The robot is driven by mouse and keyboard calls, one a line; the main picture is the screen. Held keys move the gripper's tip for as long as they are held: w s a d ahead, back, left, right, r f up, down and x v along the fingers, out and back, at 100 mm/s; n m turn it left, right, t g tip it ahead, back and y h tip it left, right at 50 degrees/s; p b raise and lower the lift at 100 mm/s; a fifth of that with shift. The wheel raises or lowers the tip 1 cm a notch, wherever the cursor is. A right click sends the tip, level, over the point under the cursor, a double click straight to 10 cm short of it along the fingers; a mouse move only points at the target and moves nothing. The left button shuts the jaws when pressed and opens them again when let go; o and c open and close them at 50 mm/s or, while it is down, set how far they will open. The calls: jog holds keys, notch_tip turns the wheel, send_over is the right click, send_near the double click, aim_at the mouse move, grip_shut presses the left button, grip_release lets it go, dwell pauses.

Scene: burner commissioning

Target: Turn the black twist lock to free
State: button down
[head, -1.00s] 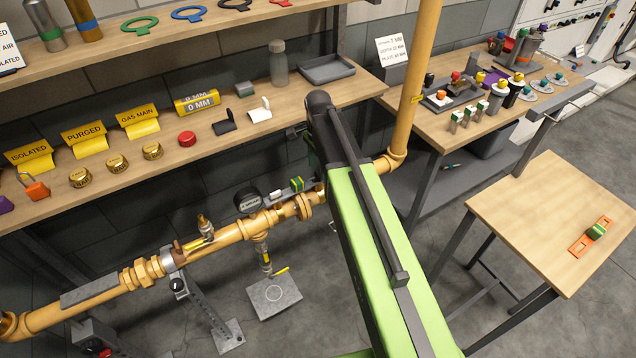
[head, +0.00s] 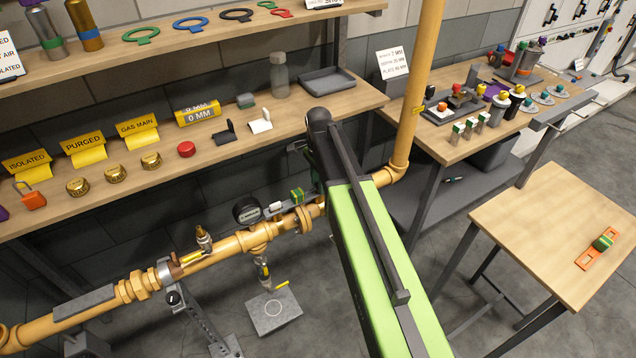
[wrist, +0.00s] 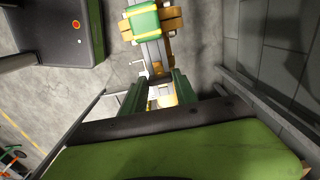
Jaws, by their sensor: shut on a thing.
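A black knob with a pale mark (head: 172,298) is on the pipe stand at the lower left of the head view. It is the only black twist knob I make out, and its lock state is too small to read. White and yellow patches show between the fingers. A green block with a yellow stripe (wrist: 144,20) lies beyond them; it also appears by the pipe (head: 297,195).
A yellow pipe (head: 230,245) with a gauge (head: 246,209) runs along the wall below a wooden shelf (head: 340,107). A dark box with a red button (wrist: 75,27) stands at upper left of the wrist view. A small table (head: 520,235) stands at right.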

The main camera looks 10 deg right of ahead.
jog(key=shift+n, duration=2.2)
jog(key=n, duration=0.4)
jog(key=shift+n, duration=0.3)
jog(key=n, duration=0.4)
jog(key=shift+n, duration=2.4)
jog(key=c, duration=1)
grip_release()
jog(key=shift+o, duration=0.2)
